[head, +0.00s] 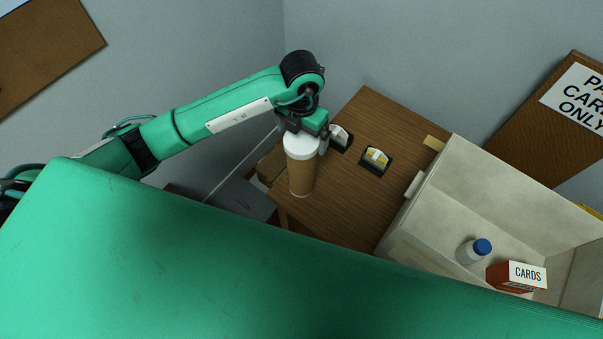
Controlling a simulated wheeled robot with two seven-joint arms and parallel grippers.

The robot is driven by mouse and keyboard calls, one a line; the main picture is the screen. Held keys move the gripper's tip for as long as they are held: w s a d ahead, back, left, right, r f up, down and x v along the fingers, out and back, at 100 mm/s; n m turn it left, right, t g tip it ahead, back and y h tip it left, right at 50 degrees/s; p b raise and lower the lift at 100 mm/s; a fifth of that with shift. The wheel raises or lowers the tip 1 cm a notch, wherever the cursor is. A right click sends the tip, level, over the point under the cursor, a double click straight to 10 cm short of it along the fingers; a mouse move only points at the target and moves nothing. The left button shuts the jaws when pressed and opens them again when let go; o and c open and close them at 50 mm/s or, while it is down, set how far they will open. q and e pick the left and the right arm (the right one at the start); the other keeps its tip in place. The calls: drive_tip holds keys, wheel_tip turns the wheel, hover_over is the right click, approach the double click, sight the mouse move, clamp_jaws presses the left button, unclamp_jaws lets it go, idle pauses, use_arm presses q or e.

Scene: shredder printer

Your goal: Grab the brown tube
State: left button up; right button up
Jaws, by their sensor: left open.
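The brown tube (301,175), with a white cap on top, stands upright near the left edge of the wooden table (350,210). My left arm reaches in from the left, and my left gripper (309,136) is at the top of the tube, close to its white cap. The gripper is open. One finger shows just right of the cap; the other finger is mostly hidden, and I cannot tell whether either touches the tube. My right gripper is not in view.
Two small black holders with white and yellow pieces, one (376,160) clearer than the other (340,139), sit right of the tube. A pale open box (412,222) at right holds a blue-capped bottle (474,251) and a red CARDS box (517,276).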

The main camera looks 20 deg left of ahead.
sight(301, 166)
use_arm(q)
drive_tip(key=shift+f, duration=0.7)
drive_tip(key=shift+f+p, duration=0.2)
drive_tip(key=shift+p, duration=0.2)
drive_tip(key=f, duration=0.1)
drive_tip(key=f+p, duration=0.2)
drive_tip(key=f, duration=0.1)
drive_tip(key=shift+s, duration=0.3)
drive_tip(key=shift+f, duration=0.4)
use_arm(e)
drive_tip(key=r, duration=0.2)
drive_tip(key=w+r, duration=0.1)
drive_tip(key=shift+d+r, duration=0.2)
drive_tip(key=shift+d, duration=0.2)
use_arm(q)
drive_tip(key=shift+c, duration=0.4)
drive_tip(key=shift+w, duration=0.1)
drive_tip(key=c, duration=1.3)
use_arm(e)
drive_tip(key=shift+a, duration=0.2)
use_arm(q)
drive_tip(key=shift+r, duration=0.1)
